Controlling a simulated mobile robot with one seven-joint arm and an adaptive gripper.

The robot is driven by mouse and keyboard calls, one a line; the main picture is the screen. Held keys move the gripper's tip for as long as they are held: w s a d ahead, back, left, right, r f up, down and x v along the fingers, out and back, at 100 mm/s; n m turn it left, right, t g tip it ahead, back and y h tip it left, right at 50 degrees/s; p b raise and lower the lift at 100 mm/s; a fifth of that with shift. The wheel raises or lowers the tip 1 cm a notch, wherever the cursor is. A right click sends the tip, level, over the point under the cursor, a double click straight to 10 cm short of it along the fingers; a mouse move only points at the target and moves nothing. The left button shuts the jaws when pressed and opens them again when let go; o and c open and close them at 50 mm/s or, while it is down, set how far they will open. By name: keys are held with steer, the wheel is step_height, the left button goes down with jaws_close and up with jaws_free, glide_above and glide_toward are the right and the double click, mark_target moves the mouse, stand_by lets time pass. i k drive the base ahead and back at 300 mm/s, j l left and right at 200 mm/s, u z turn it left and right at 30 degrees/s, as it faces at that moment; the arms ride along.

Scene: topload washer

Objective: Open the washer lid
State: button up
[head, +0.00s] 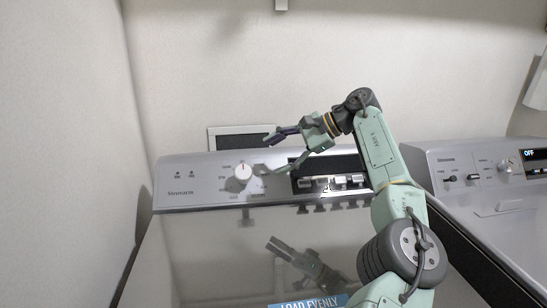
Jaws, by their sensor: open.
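The washer lid (205,255) is a dark, glossy panel on top of the washer, lying flat and closed as far as this view shows. It mirrors the control panel and my gripper. A blue "LOAD EVENLY" label (308,303) shows at the bottom edge of the picture. My gripper (267,154) is open and empty, its fingers spread toward the left. It is in front of the washer's control panel (210,178), above the rear of the lid. The lid's front edge is out of view.
The control panel carries a round dial (243,171) and a row of silver buttons (333,183). A second machine (490,190) with an "OFF" display stands at the right. Walls close in behind and on the left. A small framed panel (240,140) is behind the washer.

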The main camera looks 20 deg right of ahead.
mark_target(301, 255)
steer(key=k+l, duration=1.25)
